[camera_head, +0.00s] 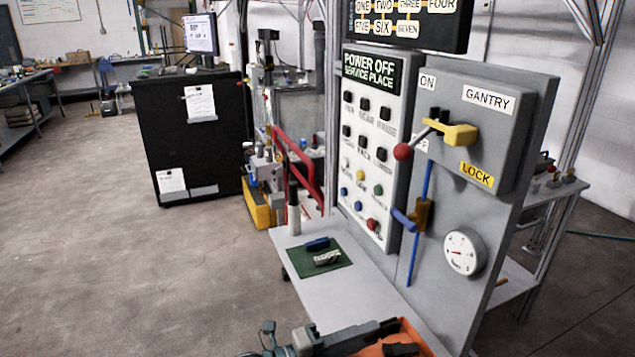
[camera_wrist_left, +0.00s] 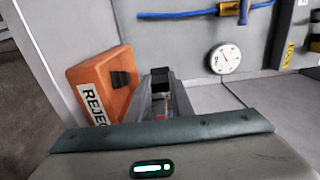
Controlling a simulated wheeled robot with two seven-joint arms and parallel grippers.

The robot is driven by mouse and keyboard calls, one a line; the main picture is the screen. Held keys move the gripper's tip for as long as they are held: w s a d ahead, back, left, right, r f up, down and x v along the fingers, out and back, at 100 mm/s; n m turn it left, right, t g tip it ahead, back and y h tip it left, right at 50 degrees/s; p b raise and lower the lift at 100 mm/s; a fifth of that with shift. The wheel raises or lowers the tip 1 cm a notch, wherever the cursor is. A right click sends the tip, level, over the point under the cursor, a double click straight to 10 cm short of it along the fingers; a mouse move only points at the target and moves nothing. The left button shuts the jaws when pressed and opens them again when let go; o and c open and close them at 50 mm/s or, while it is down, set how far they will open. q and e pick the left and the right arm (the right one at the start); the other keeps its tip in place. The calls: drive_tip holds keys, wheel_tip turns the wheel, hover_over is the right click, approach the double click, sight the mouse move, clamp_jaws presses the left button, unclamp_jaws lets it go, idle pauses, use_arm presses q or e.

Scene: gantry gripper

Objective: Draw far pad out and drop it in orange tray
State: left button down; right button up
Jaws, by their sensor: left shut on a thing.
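The orange tray (camera_head: 424,343) is at the bottom edge of the head view, partly cut off. It also shows at left in the left wrist view (camera_wrist_left: 84,78), with a "REJE…" label and a dark block (camera_wrist_left: 120,79) in it. In the wrist view my gripper (camera_wrist_left: 160,92) is shut on a small black piece, apparently a pad (camera_wrist_left: 160,74), just right of the tray. I cannot tell its height above the shelf. My right gripper is out of view.
A grey shelf (camera_head: 322,295) carries a green mat (camera_head: 302,263) with a blue piece (camera_head: 317,243) and a whitish piece (camera_head: 327,257). A control panel (camera_head: 460,210) with a red-knobbed lever (camera_head: 403,151) and a gauge (camera_head: 464,251) rises behind. Red bars (camera_head: 305,165) stand beyond the shelf.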

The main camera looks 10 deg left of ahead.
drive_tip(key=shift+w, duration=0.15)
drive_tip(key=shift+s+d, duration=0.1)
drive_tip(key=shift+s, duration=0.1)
use_arm(q)
drive_tip(key=c, duration=1.5)
unclamp_jaws()
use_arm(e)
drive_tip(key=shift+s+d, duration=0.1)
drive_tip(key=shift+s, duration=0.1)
use_arm(q)
drive_tip(key=shift+f, duration=0.1)
drive_tip(key=shift+b+v, duration=0.3)
drive_tip(key=shift+v, duration=0.5)
drive_tip(key=shift+b+v, duration=2.05)
drive_tip(key=shift+v, duration=5.9)
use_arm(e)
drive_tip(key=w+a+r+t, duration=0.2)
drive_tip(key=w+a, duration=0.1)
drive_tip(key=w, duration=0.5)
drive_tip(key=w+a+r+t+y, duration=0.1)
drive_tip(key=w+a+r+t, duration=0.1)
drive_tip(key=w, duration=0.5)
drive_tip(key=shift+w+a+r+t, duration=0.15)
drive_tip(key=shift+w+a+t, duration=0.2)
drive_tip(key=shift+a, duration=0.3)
